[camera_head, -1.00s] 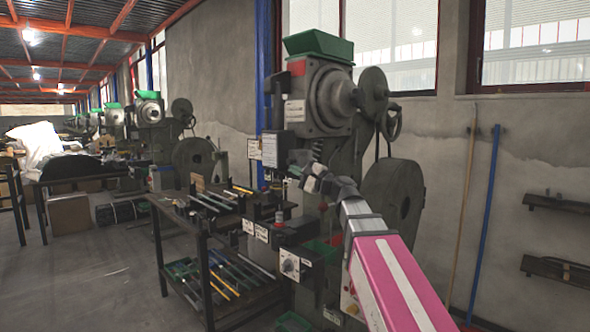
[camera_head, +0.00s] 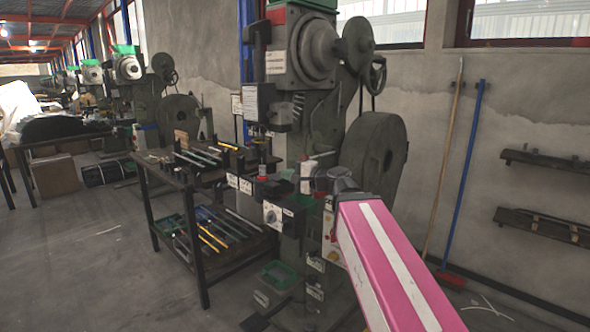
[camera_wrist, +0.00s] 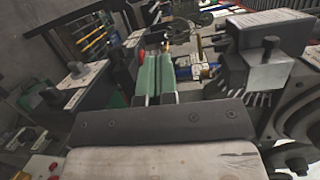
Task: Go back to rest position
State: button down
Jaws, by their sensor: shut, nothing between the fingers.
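My gripper (camera_head: 282,181) is in front of the nearest rivet press (camera_head: 312,125), low near its work area, at the end of my pink arm. In the wrist view its two green fingers (camera_wrist: 157,78) lie side by side, shut with nothing between them. The press's dark tooling head (camera_wrist: 262,62) is close on the right of the fingers in that view. A red knob (camera_wrist: 123,80) is close on their left. Whether the gripper touches the press cannot be told.
A dark metal table (camera_head: 200,188) with rods on two levels stands left of the press. A control box with a dial (camera_head: 280,216) is below the gripper. A large flywheel (camera_head: 375,155) is behind the arm. Open floor (camera_head: 95,255) lies at the left.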

jog(key=s+d+f+n+g+h, duration=0.15)
jog(key=d+f+h, duration=0.3)
jog(key=f, duration=0.85)
jog(key=d+f+n+g+h, duration=0.3)
jog(key=d+f+h, duration=0.15)
jog(key=f, duration=0.85)
jog(key=s+d+f+n+g+h, duration=0.1)
jog(key=s+d+f+g+h, duration=0.1)
jog(key=d+f, duration=0.4)
jog(key=s+d+f+n+g+h, duration=0.1)
jog(key=s+d+f+g+h, duration=0.1)
jog(key=s+d+f+h, duration=0.2)
notch_tip(320, 180, down, 6)
jog(key=s+d, duration=0.1)
jog(key=d, duration=0.2)
jog(key=shift+s+f+n, duration=0.15)
jog(key=shift+s+n, duration=0.1)
jog(key=shift+n, duration=0.1)
